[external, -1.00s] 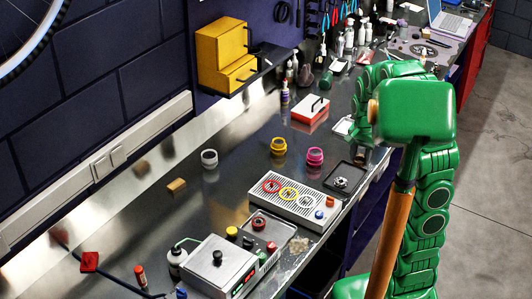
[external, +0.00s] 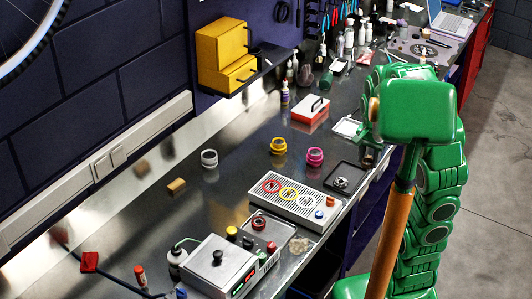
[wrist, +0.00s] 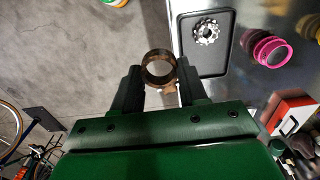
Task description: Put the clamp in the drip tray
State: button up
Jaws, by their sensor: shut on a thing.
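The clamp, a brownish ring-shaped piece (wrist: 158,84), sits between the two dark fingers of my gripper (wrist: 158,73) in the wrist view. My gripper is shut on it. In the external view my gripper (external: 371,148) is at the bench's front edge, partly hidden by my green arm, and the clamp shows only as a small brownish shape. A shallow black tray, seemingly the drip tray (external: 357,184), lies just left of and nearer than my gripper. A silver sprocket (wrist: 206,32) lies inside.
A pink ring stack (external: 315,156) and a yellow one (external: 278,146) stand left of the tray. A grey slotted panel with coloured rings (external: 318,218) is just nearer. A red-and-white box (external: 310,109) and a pale square dish (external: 347,128) lie beyond. Bare floor is at right.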

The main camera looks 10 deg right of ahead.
jog(key=w+d+m, duration=0.1)
jog(key=w+d, duration=0.1)
jog(key=w, duration=0.8)
jog(key=m, duration=0.2)
send_over(353, 132)
jog(key=s, duration=0.1)
notch_tip(353, 132, down, 9)
jog(key=shift+s+a+r, duration=0.1)
jog(key=shift+w+f, duration=0.55)
jog(key=shift+f, duration=1.6)
jog(key=o, duration=1.1)
jog(key=shift+f, duration=0.15)
jog(key=shift+c, duration=0.2)
